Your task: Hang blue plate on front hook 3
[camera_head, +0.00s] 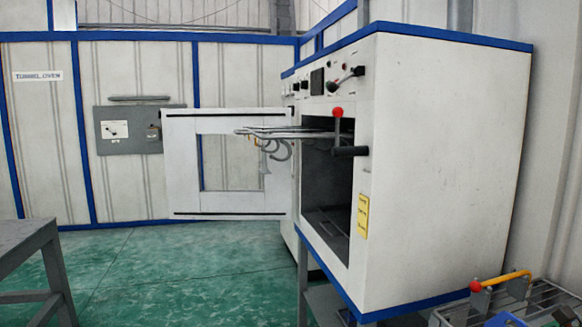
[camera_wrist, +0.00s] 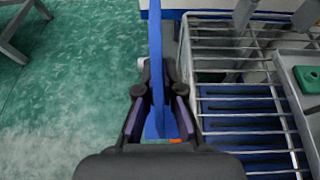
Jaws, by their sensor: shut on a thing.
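In the wrist view, my gripper (camera_wrist: 158,100) is shut on the blue plate (camera_wrist: 155,45), which shows edge-on as a narrow blue strip between the fingers. In the head view, a rack with hanging hooks (camera_head: 275,150) sticks out of the open oven at the height of the top of its opening. Several hooks overlap there, so I cannot tell which one is front hook 3. Neither my gripper nor the plate shows in the head view, and no rack hooks can be made out in the wrist view.
The white oven (camera_head: 440,170) has its door (camera_head: 180,160) swung open to the left. A wire basket (camera_wrist: 240,95) lies right of my gripper, beside a grey tray (camera_wrist: 290,80) with a green piece (camera_wrist: 307,79). A grey table (camera_head: 30,245) stands at left; green floor is clear between.

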